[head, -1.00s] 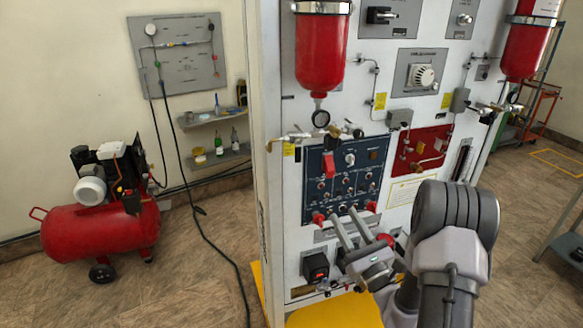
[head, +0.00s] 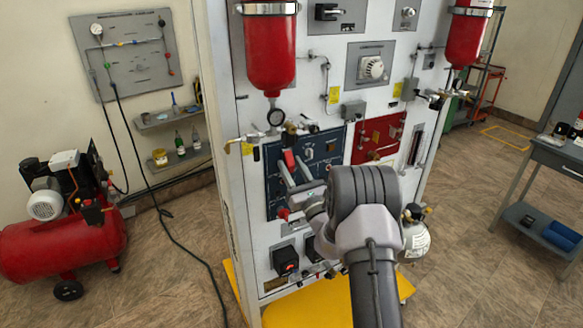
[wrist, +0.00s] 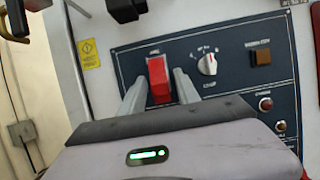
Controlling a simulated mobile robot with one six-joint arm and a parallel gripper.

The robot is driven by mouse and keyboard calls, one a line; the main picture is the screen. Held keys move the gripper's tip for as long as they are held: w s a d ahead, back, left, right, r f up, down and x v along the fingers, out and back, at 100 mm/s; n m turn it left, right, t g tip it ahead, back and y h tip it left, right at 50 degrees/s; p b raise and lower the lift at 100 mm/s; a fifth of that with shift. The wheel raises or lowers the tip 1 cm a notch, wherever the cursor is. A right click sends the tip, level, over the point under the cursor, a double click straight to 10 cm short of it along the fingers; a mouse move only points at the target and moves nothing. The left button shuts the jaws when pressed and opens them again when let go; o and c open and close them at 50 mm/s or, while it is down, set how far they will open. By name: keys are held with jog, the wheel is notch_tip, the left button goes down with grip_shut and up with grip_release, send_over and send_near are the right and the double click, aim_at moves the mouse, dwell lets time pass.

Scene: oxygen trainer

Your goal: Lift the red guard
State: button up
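The red guard (wrist: 158,79) sits on the dark blue control panel (wrist: 222,90), under a small label. In the head view the red guard (head: 289,159) shows near the upper left of the blue panel (head: 273,203), partly crowded by my fingers. My gripper (wrist: 160,90) is open, with one finger to the left and one to the right of the guard and a visible gap on each side. In the head view my gripper (head: 294,173) points at the panel from the front. Whether the fingertips reach the guard's depth I cannot tell.
Right of the guard are a white selector knob (wrist: 208,64) and a brown square button (wrist: 261,57). A yellow base (head: 335,305) lies below. A red compressor (head: 60,245) stands left.

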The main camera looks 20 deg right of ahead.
grip_shut()
dwell(1.4)
